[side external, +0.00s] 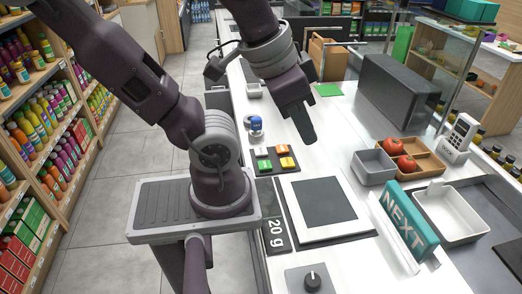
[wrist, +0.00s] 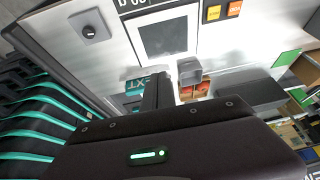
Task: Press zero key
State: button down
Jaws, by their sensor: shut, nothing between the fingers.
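A small dark key panel (side external: 275,158) with coloured keys lies on the white counter left of the scale plate (side external: 323,203). It has orange, yellow and green keys; their labels are too small to read, so I cannot tell which is the zero key. In the wrist view a yellow key (wrist: 213,13) and an orange key (wrist: 234,9) show at the top edge. My gripper (side external: 308,138) is shut and empty, pointing down above the counter, to the right of and apart from the key panel. Its shut fingers also show in the wrist view (wrist: 158,88).
A grey bin (side external: 373,167), a wooden tray with tomatoes (side external: 428,163) and a teal NEXT sign (side external: 405,224) stand to the right. A dark grey box (side external: 397,90) stands behind. A blue-topped item (side external: 256,123) is behind the keys. A knob (side external: 312,281) is in front.

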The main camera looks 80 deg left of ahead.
jog(key=a+f+g+y, duration=0.3)
jog(key=a+f+g, duration=0.2)
jog(key=a, duration=0.6)
jog(key=m+g+y, duration=0.1)
jog(key=g+y, duration=0.2)
jog(key=g, duration=0.3)
send_over(264, 152)
notch_tip(264, 152, down, 5)
jog(key=shift+a+f, duration=0.15)
jog(key=shift+f, duration=0.1)
jog(key=shift+f, duration=4.3)
jog(key=shift+f, duration=0.1)
jog(key=shift+f, duration=0.3)
